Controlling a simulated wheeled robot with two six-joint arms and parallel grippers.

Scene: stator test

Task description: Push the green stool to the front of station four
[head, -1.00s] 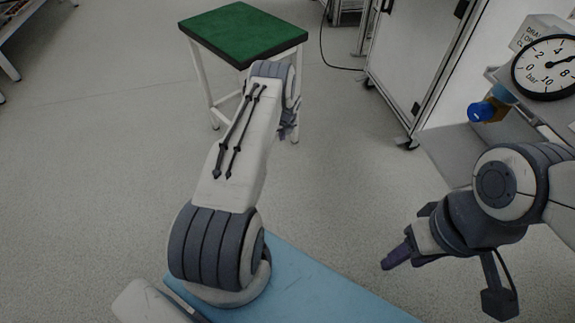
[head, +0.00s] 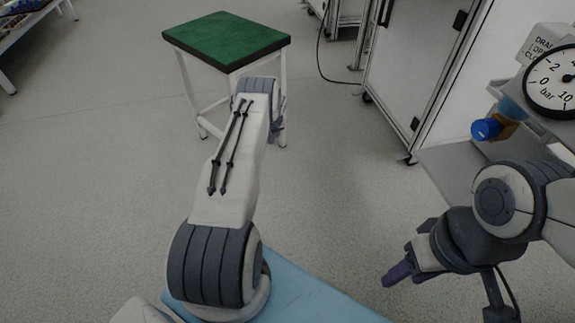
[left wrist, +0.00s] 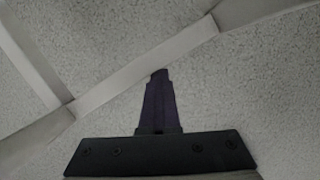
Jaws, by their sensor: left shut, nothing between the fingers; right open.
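The green stool (head: 227,38) has a green square top with a dark rim and white legs. It stands upright on the floor at the upper middle of the head view. My left arm reaches toward its near side, and my left gripper is mostly hidden behind the arm there. In the left wrist view my left gripper (left wrist: 160,73) is shut and empty, its purple fingertips at a white bar of the stool (left wrist: 150,72); I cannot tell whether they touch it. My right gripper (head: 396,275) is open and empty at the lower right, away from the stool.
A white wheeled cabinet (head: 413,70) stands right of the stool, with a black cable on the floor beside it. A pressure gauge (head: 555,82) and a blue-capped bottle (head: 487,129) are at the right. A shelf (head: 28,22) is at far left. The floor left of the stool is clear.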

